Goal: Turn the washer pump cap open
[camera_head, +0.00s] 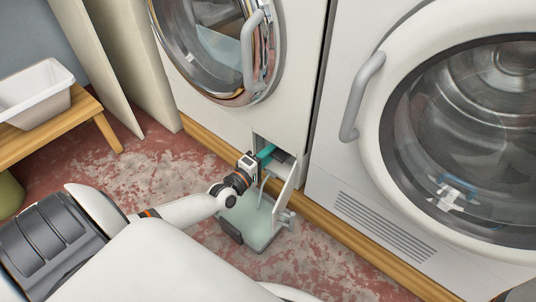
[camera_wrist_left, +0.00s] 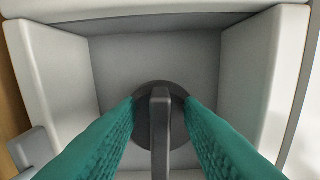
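The pump cap (camera_wrist_left: 160,125) is a dark round disc with a raised grip bar across it, standing upright in the wrist view. It sits in a grey recess (camera_wrist_left: 155,55) low in the washer (camera_head: 235,120). My left gripper (camera_head: 266,153) reaches into the opening. In the left wrist view its two teal fingers lie on either side of the grip bar, with a visible gap on each side. The fingers cover parts of the disc's edges. In the head view, the cap cannot be made out clearly. My right gripper is not in view.
The opening's small flap (camera_head: 287,190) hangs open beside my left wrist. A shallow tray (camera_head: 262,240) lies on the floor below. A second machine (camera_head: 325,170) stands close on the right. A wooden bench (camera_head: 100,125) with a white basin (camera_head: 38,92) is at the left.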

